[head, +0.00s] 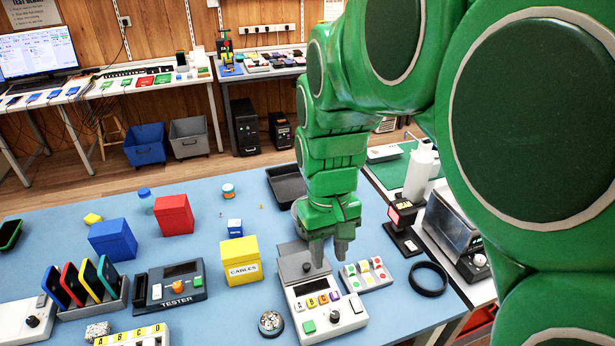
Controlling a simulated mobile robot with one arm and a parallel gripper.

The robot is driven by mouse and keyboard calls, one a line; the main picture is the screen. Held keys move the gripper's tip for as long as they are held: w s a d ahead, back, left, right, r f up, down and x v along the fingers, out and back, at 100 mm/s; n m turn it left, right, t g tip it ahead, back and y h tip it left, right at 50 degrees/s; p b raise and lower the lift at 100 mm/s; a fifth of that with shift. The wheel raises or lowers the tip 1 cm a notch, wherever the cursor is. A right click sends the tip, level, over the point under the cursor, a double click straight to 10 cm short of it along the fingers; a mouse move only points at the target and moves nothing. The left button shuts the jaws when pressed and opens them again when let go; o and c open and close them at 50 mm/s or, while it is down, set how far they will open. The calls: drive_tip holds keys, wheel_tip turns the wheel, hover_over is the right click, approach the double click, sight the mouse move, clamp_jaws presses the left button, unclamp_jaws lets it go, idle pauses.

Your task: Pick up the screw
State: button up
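My gripper (330,254) points down in the middle right of the head view, over the back part of a light-grey device (325,318) with lettered buttons. Its two fingers are apart, with nothing visible between them. I cannot pick out the screw with certainty. Two tiny objects lie on the blue table behind the yellow box: a yellowish one (262,206) and a dull one (220,214). Both are too small to identify, and both are left of my gripper and apart from it.
The blue table (130,205) holds a yellow CABLES box (241,262), a red box (174,215), a blue box (112,240) and a tester (172,287). A dark tray (287,185) is behind my gripper. A black ring (428,279) lies at right. The table around the tiny objects is mostly clear.

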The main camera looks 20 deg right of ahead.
drive_tip(key=w+d+f, duration=0.4)
drive_tip(key=w+d, duration=0.1)
drive_tip(key=w, duration=0.5)
drive_tip(key=w+d+f+n+t, duration=0.1)
drive_tip(key=w+d+f, duration=0.35)
drive_tip(key=w, duration=0.65)
drive_tip(key=w+d+f, duration=0.3)
drive_tip(key=w+d, duration=0.2)
drive_tip(key=w, duration=0.5)
drive_tip(key=shift+n, duration=0.4)
drive_tip(key=w+d+f, duration=0.2)
drive_tip(key=f, duration=0.1)
drive_tip(key=w+d+f, duration=0.2)
drive_tip(key=f, duration=0.1)
drive_tip(key=w+d+f, duration=0.3)
drive_tip(key=f, duration=0.1)
drive_tip(key=shift+a+f, duration=0.15)
drive_tip(key=shift+f, duration=1.4)
drive_tip(key=shift+a+f, duration=0.15)
drive_tip(key=shift+f, duration=1.35)
clamp_jaws()
drive_tip(key=shift+r, duration=0.1)
